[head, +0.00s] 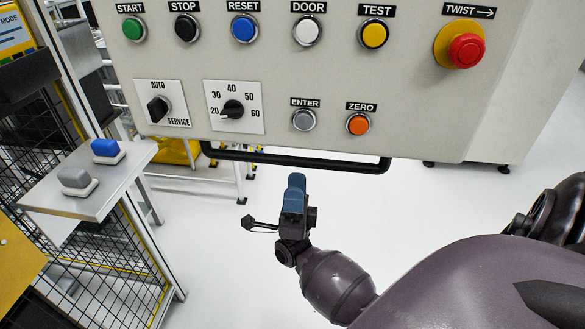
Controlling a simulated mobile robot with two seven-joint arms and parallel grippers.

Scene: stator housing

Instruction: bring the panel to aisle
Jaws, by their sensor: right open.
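The panel (300,60) is a large light-grey control face with a row of labelled buttons, a red twist stop, an AUTO/SERVICE switch and a numbered dial. A black bar handle (300,160) runs along its lower edge. My right gripper (295,188) is just below the handle in the picture, open, with blue finger pads. I see nothing between its fingers, and a gap shows between it and the bar. My left gripper is out of view. No marking names the aisle.
White floor (225,270) is open below the panel.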

